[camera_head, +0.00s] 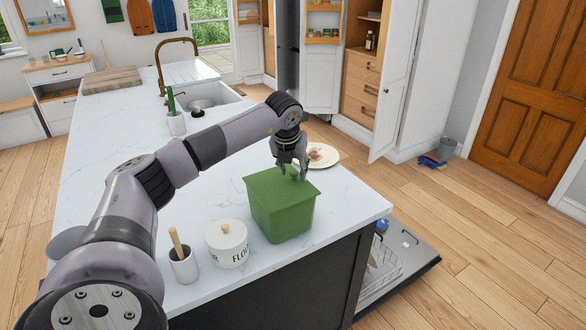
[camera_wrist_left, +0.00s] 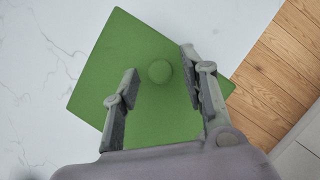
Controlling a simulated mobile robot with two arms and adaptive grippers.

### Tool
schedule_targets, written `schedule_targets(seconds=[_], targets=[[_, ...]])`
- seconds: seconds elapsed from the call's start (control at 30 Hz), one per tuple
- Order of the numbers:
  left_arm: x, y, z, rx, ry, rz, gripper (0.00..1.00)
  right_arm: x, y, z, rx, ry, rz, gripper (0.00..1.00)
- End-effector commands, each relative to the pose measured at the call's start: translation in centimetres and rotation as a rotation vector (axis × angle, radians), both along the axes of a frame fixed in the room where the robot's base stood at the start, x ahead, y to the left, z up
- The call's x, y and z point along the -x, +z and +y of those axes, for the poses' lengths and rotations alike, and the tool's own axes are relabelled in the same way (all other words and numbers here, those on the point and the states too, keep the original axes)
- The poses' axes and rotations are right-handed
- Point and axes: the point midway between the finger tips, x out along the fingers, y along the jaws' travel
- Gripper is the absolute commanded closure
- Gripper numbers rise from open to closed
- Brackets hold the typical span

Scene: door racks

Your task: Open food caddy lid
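The green food caddy (camera_head: 283,212) stands upright on the white counter near its right front corner. Its flat green lid (camera_head: 262,184) is on it and looks closed. In the left wrist view the lid (camera_wrist_left: 130,65) fills the middle, with a round green knob (camera_wrist_left: 160,71) on it. My left gripper (camera_head: 292,177) is above the lid and points down. In the left wrist view its two fingers (camera_wrist_left: 160,88) are apart, with the knob showing just beyond and between them; I cannot tell whether they touch the lid. My right gripper is in neither view.
A white flour jar (camera_head: 228,243) and a pot with a wooden-handled tool (camera_head: 183,264) stand left of the caddy. A plate with food (camera_head: 322,156) lies behind it. The counter (camera_head: 130,135) is mostly clear further back. An open dishwasher (camera_head: 395,265) is below at right.

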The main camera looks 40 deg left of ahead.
Motion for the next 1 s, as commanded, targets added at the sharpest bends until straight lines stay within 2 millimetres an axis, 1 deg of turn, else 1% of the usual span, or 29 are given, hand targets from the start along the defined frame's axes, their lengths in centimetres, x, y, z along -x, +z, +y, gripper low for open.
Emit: schedule_targets(seconds=[0.03,0.07,0.57,1.0], targets=[[-0.01,0.01,-0.02,0.000,0.000,0.000,0.65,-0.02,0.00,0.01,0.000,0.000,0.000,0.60],[0.00,0.02,-0.02,0.000,0.000,0.000,0.67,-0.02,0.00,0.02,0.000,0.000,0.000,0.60],[0.00,0.05,-0.01,0.000,0.000,0.000,1.00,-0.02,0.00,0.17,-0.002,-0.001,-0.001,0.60],[0.01,0.07,0.00,0.000,0.000,0.000,1.00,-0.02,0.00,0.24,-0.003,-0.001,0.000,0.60]])
